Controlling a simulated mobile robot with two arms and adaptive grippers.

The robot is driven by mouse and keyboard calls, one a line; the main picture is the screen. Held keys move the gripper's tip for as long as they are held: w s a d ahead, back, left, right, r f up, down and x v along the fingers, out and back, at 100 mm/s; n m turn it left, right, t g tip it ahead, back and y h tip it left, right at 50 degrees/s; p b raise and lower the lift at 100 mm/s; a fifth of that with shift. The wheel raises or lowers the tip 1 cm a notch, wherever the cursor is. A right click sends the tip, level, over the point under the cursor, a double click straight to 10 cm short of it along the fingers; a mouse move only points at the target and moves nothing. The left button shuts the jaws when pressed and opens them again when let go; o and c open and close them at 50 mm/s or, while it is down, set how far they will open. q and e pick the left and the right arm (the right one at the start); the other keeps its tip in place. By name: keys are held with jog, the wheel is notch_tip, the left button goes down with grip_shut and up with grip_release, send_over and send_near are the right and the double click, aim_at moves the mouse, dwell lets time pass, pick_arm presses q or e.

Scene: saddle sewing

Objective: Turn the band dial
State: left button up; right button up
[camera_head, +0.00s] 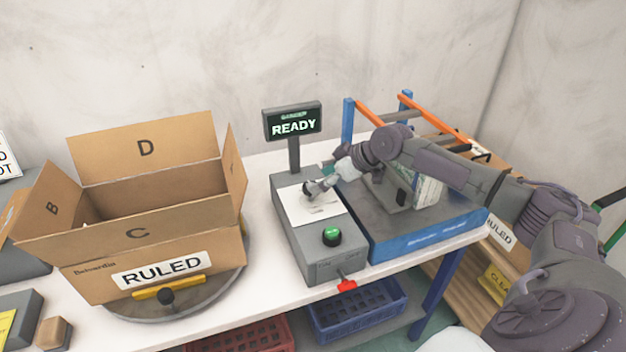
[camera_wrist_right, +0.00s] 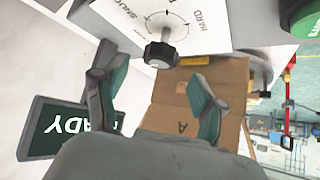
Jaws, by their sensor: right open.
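The band dial (camera_wrist_right: 160,54) is a dark knob on a white plate (camera_wrist_right: 120,22) with marks and the words SNUG and HARD, seen in the right wrist view. My right gripper (camera_head: 312,190) is over the plate. In the right wrist view its two fingers (camera_wrist_right: 150,84) are spread, with the dial just beyond their tips and nothing between them. My left gripper is out of view.
A READY display (camera_head: 293,121) stands behind the control box. A green button (camera_head: 331,236) and red switch (camera_head: 346,285) are at its front. An open cardboard box (camera_head: 150,270) sits left on a turntable (camera_head: 195,308). A blue-based machine (camera_head: 425,237) stands right.

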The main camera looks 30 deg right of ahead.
jog(key=x, duration=0.2)
jog(key=shift+w+a+f, duration=0.1)
jog(key=shift+w+a, duration=0.05)
jog(key=shift+w, duration=0.1)
jog(key=shift+w+a+f, duration=0.15)
jog(key=shift+w+f, duration=0.15)
jog(key=shift+f, duration=0.1)
jog(key=c, duration=1.1)
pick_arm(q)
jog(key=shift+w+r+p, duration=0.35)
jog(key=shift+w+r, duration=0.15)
pick_arm(e)
jog(key=shift+c, duration=0.2)
